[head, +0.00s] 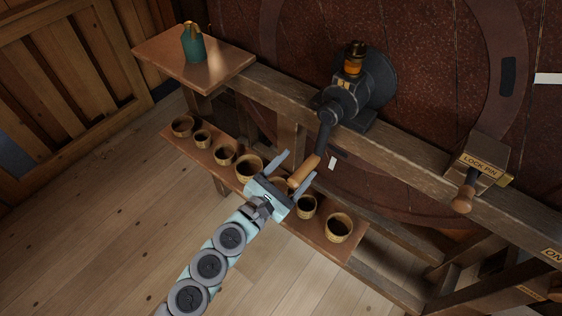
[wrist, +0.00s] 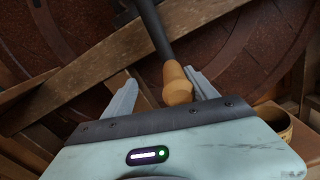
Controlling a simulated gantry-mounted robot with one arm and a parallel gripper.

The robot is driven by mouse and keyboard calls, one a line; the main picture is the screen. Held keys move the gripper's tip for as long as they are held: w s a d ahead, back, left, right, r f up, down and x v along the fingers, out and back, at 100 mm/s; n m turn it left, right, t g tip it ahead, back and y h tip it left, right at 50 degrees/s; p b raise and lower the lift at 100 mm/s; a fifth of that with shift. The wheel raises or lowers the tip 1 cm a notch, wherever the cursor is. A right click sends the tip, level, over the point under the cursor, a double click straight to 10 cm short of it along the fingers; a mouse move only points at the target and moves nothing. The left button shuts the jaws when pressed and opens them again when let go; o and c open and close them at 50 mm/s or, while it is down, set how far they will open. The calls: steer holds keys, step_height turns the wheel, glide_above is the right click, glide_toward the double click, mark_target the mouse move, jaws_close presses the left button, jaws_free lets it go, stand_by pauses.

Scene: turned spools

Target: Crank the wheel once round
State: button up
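The crank is a dark metal arm (head: 325,135) ending in a tan wooden handle (head: 304,169). It hangs down from a black round hub (head: 352,98) on the timber beam. Behind the beam stands a large dark red wheel (head: 430,100). My gripper (head: 300,163) is open at the handle, with one pale finger on each side. In the wrist view, the handle (wrist: 178,84) lies between the fingers, close to the right one; I cannot tell whether they touch. The wheel also fills the back of the wrist view (wrist: 215,60).
A block labelled "LOCK PIN" (head: 480,160) with a wooden knob (head: 463,200) sits on the beam at right. Several wooden cups (head: 224,154) stand on a low shelf below my gripper. A green bottle (head: 194,47) stands on a ledge at upper left. The floor at left is clear.

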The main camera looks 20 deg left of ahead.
steer(key=a+m+b, duration=0.1)
steer(key=w+a+r+m+b, duration=0.1)
steer(key=a, duration=0.1)
steer(key=a+r+m, duration=0.1)
steer(key=a, duration=0.1)
steer(key=shift+w+a+b, duration=0.1)
steer(key=shift+w+b, duration=0.15)
steer(key=shift+b, duration=0.15)
steer(key=shift+w, duration=0.1)
stand_by(0.4)
steer(key=b+v, duration=0.1)
steer(key=v, duration=1)
steer(key=shift+d, duration=0.3)
